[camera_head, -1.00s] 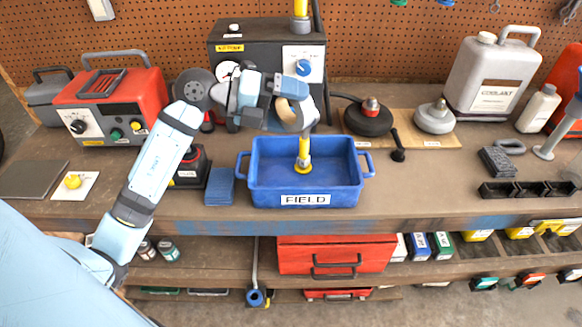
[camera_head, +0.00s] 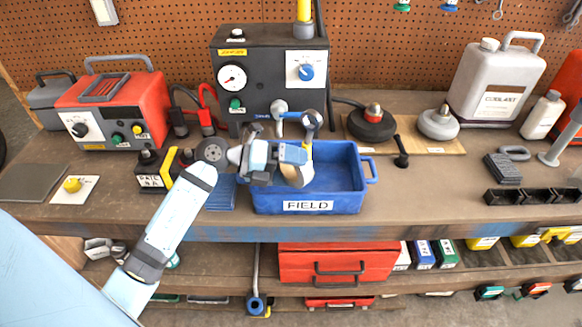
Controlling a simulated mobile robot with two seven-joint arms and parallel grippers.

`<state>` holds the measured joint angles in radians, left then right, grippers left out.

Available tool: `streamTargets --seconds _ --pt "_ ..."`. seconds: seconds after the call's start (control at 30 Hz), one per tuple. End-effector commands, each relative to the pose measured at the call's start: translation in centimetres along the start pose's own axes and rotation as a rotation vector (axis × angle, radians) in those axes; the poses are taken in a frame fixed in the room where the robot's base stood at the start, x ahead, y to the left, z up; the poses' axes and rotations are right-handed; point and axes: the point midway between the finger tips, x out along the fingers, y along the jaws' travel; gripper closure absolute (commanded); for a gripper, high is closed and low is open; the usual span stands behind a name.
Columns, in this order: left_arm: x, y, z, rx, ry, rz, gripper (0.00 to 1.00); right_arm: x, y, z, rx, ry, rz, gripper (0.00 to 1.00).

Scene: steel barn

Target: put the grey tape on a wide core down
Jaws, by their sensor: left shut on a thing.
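My left gripper (camera_head: 290,157) is shut on the grey tape on a wide core (camera_head: 298,174), a grey ring with a tan inner side. The tape is tilted on edge at the left part of the blue FIELD bin (camera_head: 361,206). The gripper hides part of the tape, and I cannot tell whether the tape touches the bin floor. My right gripper is not in view.
A black tester with a gauge (camera_head: 262,55) stands behind the bin. A red power unit (camera_head: 112,108) stands at the left, and a coolant jug (camera_head: 492,82) at the right. The bench between the bin and the black trays (camera_head: 515,197) is mostly clear.

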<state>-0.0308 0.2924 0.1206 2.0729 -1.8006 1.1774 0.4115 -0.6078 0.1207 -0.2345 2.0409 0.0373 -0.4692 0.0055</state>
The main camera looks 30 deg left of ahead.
Motion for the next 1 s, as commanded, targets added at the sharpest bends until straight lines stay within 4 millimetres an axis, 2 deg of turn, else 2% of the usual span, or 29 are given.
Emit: streamTargets --seconds 0.63,0.67,0.7,0.9,1.0 --pt "0.3 1.1 -0.3 0.000 0.000 0.000 0.28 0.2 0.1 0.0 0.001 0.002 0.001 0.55" --pt "0.3 1.1 -0.3 0.000 0.001 0.000 0.03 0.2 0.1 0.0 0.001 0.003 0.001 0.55" --pt "0.3 1.1 -0.3 0.000 0.000 0.000 0.00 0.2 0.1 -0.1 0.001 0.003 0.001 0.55" --pt "0.3 1.0 -0.3 0.000 0.000 0.000 0.00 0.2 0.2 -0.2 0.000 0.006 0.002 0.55" --pt "0.1 0.3 -0.1 0.002 -0.001 -0.003 0.00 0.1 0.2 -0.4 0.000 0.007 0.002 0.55"
